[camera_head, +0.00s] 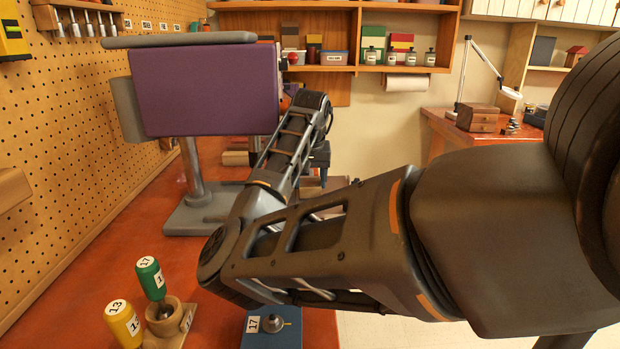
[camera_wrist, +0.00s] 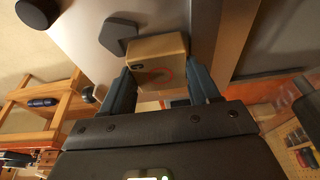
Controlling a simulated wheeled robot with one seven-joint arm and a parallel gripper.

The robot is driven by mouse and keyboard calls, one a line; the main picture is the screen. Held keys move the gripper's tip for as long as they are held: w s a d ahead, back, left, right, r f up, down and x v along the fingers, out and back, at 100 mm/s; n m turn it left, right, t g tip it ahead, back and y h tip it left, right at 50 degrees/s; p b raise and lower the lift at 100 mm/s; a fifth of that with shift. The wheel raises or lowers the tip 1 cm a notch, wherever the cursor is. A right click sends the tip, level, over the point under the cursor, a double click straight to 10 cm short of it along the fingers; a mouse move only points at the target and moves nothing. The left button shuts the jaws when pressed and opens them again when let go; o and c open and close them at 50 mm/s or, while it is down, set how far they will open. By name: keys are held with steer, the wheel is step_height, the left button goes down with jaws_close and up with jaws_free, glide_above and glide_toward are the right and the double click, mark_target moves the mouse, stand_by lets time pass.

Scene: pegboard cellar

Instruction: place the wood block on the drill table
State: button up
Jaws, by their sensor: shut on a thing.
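The wood block (camera_wrist: 155,62) is light brown with a reddish ring mark and a dark spot on its face. It sits between the two teal fingers of my gripper (camera_wrist: 162,75), which is shut on it. In the head view my arm hides the block, and my gripper is not clear there. The drill press shows a purple head (camera_head: 205,92) and a grey base (camera_head: 192,215) on the red bench. I cannot make out its drill table in the head view. A large grey surface lies close behind the block in the wrist view; I cannot tell which part it is.
A green-handled tool (camera_head: 150,278) stands in a wooden holder (camera_head: 172,322) beside a yellow-handled one (camera_head: 123,322). A blue block (camera_head: 270,328) with a knob lies at the bench front. A pegboard wall (camera_head: 70,150) bounds the left. Shelves (camera_head: 400,70) stand behind.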

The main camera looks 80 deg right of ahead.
mark_target(310, 187)
steer(key=o, duration=1.1)
steer(key=shift+f, duration=0.1)
steer(key=shift+o, duration=0.2)
steer(key=v, duration=0.2)
steer(key=a+v, duration=0.1)
steer(key=v, duration=0.2)
steer(key=shift+s+b, duration=0.2)
steer(key=shift+b, duration=0.2)
steer(key=s+a, duration=0.3)
steer(key=a, duration=0.7)
steer(key=shift+a, duration=0.3)
